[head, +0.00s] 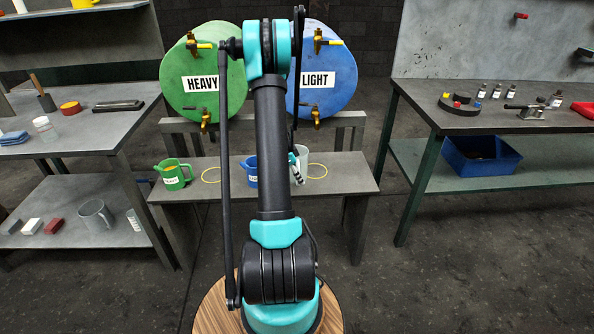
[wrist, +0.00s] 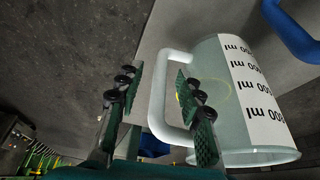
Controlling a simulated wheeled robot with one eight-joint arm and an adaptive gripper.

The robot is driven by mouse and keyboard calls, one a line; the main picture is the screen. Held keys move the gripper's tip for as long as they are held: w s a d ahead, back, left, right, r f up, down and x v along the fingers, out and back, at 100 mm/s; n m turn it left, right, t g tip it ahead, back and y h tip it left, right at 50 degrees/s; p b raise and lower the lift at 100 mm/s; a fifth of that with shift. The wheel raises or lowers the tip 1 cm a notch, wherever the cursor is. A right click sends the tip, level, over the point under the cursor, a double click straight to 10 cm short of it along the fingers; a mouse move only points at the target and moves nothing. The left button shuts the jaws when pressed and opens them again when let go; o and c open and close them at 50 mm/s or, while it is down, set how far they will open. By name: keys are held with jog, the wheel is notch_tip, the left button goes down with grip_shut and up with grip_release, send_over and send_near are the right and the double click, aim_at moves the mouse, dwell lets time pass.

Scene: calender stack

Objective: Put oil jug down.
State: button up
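A clear measuring jug (head: 302,154) with a white scale strip is at my gripper (head: 296,169), over the right part of the low bench; in the wrist view the jug (wrist: 215,75) fills the right side. Its pale handle (wrist: 157,100) lies between the two fingers of my gripper (wrist: 159,72). Gaps show on both sides of the handle, so the fingers look open around it. No oil shows in the jug. I cannot tell surely whether its base touches the bench. A green jug (head: 173,176) and a blue jug (head: 249,173), partly hidden by my arm, stand on the bench.
The low bench (head: 345,184) carries yellow rings, one (head: 317,171) beside the clear jug and one (head: 208,175) beside the green jug. Behind are the green HEAVY drum (head: 205,105) and blue LIGHT drum (head: 335,100) with taps. Worktables (head: 485,122) flank the bench.

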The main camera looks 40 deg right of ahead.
jog(key=shift+c, duration=0.5)
grip_shut()
jog(key=shift+r, duration=0.1)
